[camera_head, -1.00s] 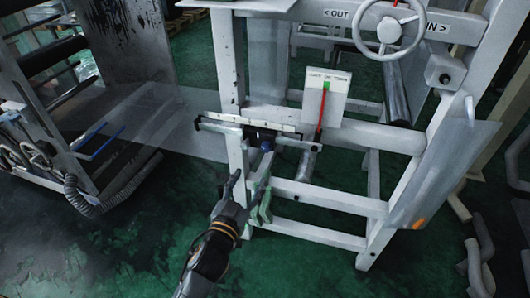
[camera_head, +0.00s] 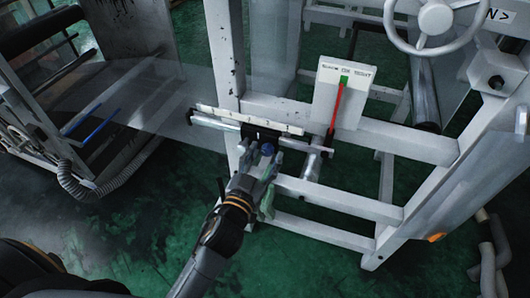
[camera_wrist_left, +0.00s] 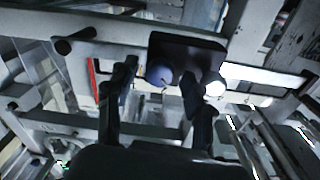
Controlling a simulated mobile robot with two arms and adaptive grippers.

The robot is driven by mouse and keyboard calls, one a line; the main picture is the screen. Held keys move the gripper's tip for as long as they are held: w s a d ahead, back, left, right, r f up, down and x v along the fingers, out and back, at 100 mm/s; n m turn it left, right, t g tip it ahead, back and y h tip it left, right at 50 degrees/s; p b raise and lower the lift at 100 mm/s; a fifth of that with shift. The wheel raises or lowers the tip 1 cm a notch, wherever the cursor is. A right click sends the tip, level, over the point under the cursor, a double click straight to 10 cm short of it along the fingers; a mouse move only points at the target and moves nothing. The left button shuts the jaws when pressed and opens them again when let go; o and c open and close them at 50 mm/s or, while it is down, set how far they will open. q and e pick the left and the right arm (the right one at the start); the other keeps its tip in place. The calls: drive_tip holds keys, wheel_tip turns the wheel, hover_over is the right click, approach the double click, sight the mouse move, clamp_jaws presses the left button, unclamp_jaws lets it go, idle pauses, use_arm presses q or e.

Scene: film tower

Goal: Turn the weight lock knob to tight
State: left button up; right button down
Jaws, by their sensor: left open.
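The weight lock knob is a small round blue knob (camera_head: 267,149) on the underside front of a black block (camera_head: 266,134) that sits on a horizontal scale bar (camera_head: 228,122). In the left wrist view the knob (camera_wrist_left: 160,74) shows in front of the black block (camera_wrist_left: 190,50), between my two fingers. My left gripper (camera_head: 260,158) is open just below the knob, with a finger to each side; it also shows in the left wrist view (camera_wrist_left: 157,80). I cannot tell whether the fingers touch the knob. My right gripper is out of view.
A white sign plate (camera_head: 345,90) with a red pointer and green mark stands right of the bar. A handwheel (camera_head: 435,18) is at the top right. Pale machine frame beams (camera_head: 336,200) surround the bar. Green floor (camera_head: 130,240) is clear at lower left.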

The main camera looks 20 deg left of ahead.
use_arm(q)
drive_tip(key=c, duration=1.1)
drive_tip(key=m+p, duration=0.1)
drive_tip(key=m, duration=0.2)
drive_tip(key=shift+r+m+p, duration=0.15)
drive_tip(key=shift+m+p, duration=0.15)
drive_tip(key=shift+p, duration=0.1)
drive_tip(key=m+p, duration=0.1)
drive_tip(key=m, duration=0.3)
drive_tip(key=shift+m, duration=0.3)
drive_tip(key=m+p, duration=0.1)
drive_tip(key=m, duration=0.4)
drive_tip(key=shift+m+y, duration=0.3)
drive_tip(key=shift+m, duration=1.9)
drive_tip(key=shift+p, duration=0.3)
